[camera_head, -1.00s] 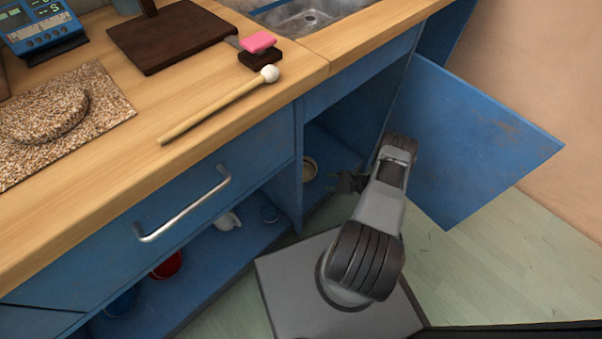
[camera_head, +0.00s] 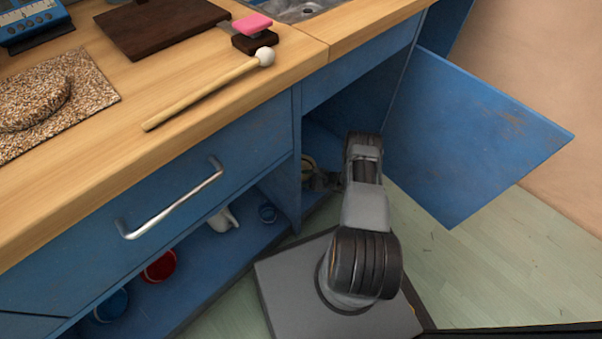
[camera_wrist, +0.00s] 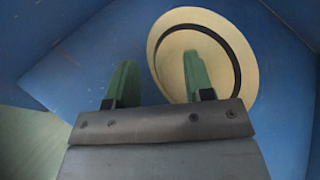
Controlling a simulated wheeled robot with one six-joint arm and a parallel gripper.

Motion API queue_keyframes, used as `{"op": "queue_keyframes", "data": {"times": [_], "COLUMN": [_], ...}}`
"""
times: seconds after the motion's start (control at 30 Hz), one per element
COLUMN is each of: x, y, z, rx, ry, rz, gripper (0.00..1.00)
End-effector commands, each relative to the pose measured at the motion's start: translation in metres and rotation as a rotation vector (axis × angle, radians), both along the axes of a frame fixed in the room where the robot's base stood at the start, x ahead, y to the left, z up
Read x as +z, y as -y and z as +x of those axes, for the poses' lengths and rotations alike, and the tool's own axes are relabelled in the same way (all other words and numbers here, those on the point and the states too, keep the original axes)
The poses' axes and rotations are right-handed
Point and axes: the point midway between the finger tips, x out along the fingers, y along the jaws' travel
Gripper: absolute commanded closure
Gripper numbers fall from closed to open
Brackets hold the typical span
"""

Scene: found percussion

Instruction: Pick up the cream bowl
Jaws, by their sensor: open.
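The cream bowl (camera_wrist: 223,50) is in the blue cupboard, with a dark ring near its rim. In the wrist view it fills the upper middle and right. My gripper (camera_wrist: 157,80) is open, with two green fingers apart. The right finger overlaps the bowl in the picture, and the left finger is outside the bowl's left edge. I cannot tell whether either finger touches it. In the head view the bowl (camera_head: 308,166) shows only partly inside the cupboard, just left of my gripper (camera_head: 318,181).
The open blue door (camera_head: 475,140) stands right of my arm. A cupboard divider (camera_head: 297,165) is to the left. A mallet (camera_head: 210,90) lies on the counter.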

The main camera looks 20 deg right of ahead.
Motion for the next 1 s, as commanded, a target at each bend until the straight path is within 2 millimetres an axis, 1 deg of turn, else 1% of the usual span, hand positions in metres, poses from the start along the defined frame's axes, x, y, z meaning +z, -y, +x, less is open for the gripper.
{"op": "queue_keyframes", "data": {"times": [0.3, 0.8, 1.0], "x": [-0.0010, -0.0013, -0.0012], "y": [-0.0027, -0.0028, -0.0028], "z": [0.0022, 0.0019, 0.0018], "rx": [-0.001, -0.001, -0.001], "ry": [0.000, -0.001, -0.001], "rz": [0.001, 0.001, 0.001], "gripper": [0.53, 1.00, 1.00]}}
